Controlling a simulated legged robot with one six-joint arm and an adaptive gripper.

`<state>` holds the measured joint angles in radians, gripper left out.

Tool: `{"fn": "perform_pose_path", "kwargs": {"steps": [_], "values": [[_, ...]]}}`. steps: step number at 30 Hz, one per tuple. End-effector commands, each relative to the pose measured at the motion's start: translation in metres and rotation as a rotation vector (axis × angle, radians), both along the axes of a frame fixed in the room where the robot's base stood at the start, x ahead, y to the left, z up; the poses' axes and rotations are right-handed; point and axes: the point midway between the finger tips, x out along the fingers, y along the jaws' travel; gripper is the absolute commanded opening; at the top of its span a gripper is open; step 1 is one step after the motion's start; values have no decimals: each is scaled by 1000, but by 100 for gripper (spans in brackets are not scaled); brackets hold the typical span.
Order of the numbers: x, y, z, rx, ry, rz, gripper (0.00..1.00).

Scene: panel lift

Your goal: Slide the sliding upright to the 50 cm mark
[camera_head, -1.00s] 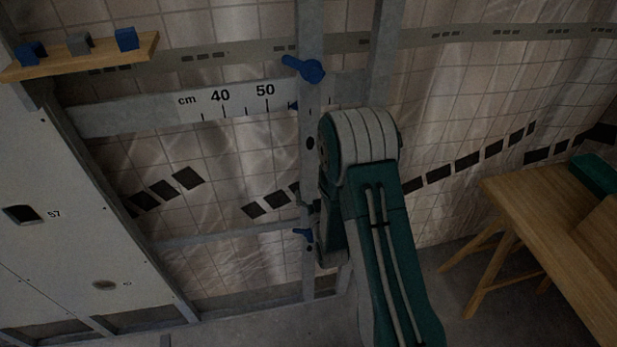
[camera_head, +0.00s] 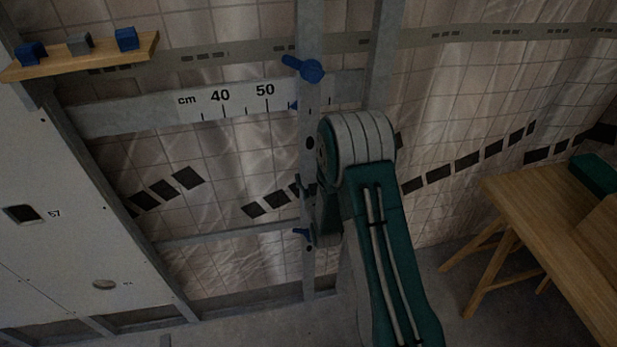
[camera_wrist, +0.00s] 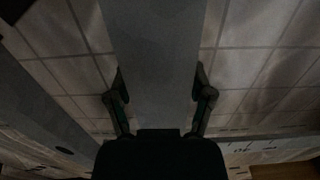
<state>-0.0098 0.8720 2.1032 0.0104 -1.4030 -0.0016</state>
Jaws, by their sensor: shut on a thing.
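The sliding upright (camera_head: 311,30) is a grey metal post standing at the scale rail (camera_head: 130,118), with a blue clamp lever (camera_head: 305,68) near the top and another blue lever (camera_head: 303,235) lower down. A small blue pointer (camera_head: 293,105) at its left edge sits to the right of the 50 mark (camera_head: 266,91). In the wrist view, the fingers of my gripper (camera_wrist: 160,95) are closed in on both sides of the grey upright (camera_wrist: 152,45). In the head view my arm partly hides the gripper and the upright's middle.
A second grey post (camera_head: 385,45) stands just right of the upright. A white panel (camera_head: 75,220) is at the left, below a wooden shelf (camera_head: 140,55) with blue and grey blocks. A wooden table (camera_head: 540,215) stands at the right. The rail left of the upright looks clear.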

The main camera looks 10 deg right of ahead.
Motion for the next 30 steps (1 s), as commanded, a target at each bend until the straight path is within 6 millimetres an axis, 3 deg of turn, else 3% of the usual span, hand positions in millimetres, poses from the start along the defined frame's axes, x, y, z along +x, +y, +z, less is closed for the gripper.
{"fn": "perform_pose_path", "kwargs": {"steps": [12, 23, 24, 25, 30], "values": [[2, 47, 1, 0, -4, 5, 8], [2, 50, 1, 0, -4, 1, 8], [2, 50, 1, 0, -5, 1, 86], [2, 50, 1, 0, -5, 1, 100], [1, 50, 1, 0, -3, 1, 100]]}}
